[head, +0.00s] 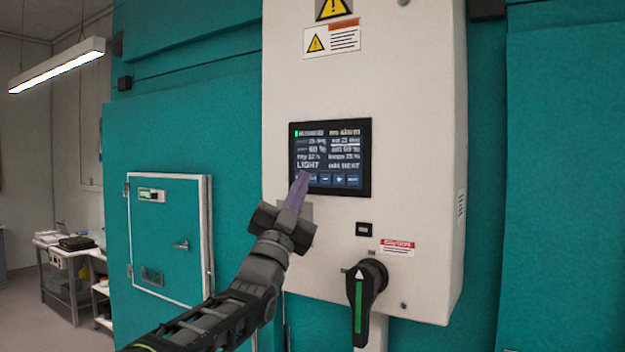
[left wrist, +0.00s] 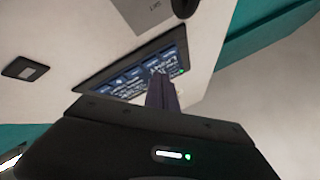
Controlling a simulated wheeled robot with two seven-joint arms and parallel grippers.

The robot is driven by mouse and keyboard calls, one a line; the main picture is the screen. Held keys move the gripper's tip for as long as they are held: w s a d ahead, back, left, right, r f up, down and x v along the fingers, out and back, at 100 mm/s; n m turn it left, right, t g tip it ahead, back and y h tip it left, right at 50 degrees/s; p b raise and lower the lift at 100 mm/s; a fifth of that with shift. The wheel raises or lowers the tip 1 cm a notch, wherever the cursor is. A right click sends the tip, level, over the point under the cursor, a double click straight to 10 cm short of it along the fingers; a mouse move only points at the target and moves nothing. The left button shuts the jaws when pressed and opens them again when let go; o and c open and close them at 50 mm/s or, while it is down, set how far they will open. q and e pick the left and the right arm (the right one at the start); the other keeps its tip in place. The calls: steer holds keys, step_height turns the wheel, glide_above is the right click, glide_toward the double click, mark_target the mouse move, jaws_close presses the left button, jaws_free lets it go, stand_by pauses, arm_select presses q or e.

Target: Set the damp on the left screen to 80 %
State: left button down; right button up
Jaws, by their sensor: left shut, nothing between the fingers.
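The screen (head: 350,150) is a dark panel with white text on a pale control cabinet, in the middle of the head view. Its text includes "LIGHT" at the lower left and readings with % signs, too blurred to read surely. A row of buttons (head: 340,180) with minus and plus signs runs along its bottom. My left gripper (head: 302,175) is shut and empty, its fingertips over the lower left of the screen, hiding the leftmost buttons. I cannot tell whether they touch it. The left wrist view shows the screen (left wrist: 122,83) at a slant beyond the fingers (left wrist: 160,85). My right gripper is out of view.
A black rotary switch (head: 362,300) with a green stripe sticks out below the screen. A small black plate (head: 364,229) and a red caution label (head: 397,247) sit above it. A teal door (head: 170,235) and a side bench (head: 60,250) are at the left.

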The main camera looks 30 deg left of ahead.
arm_select(q)
steer(key=shift+w, duration=0.1)
stand_by(0.6)
steer(key=shift+w, duration=0.35)
steer(key=shift+w, duration=0.25)
stand_by(0.6)
steer(key=shift+b, duration=0.3)
steer(key=shift+s+b, duration=0.7)
steer(key=shift+b, duration=0.15)
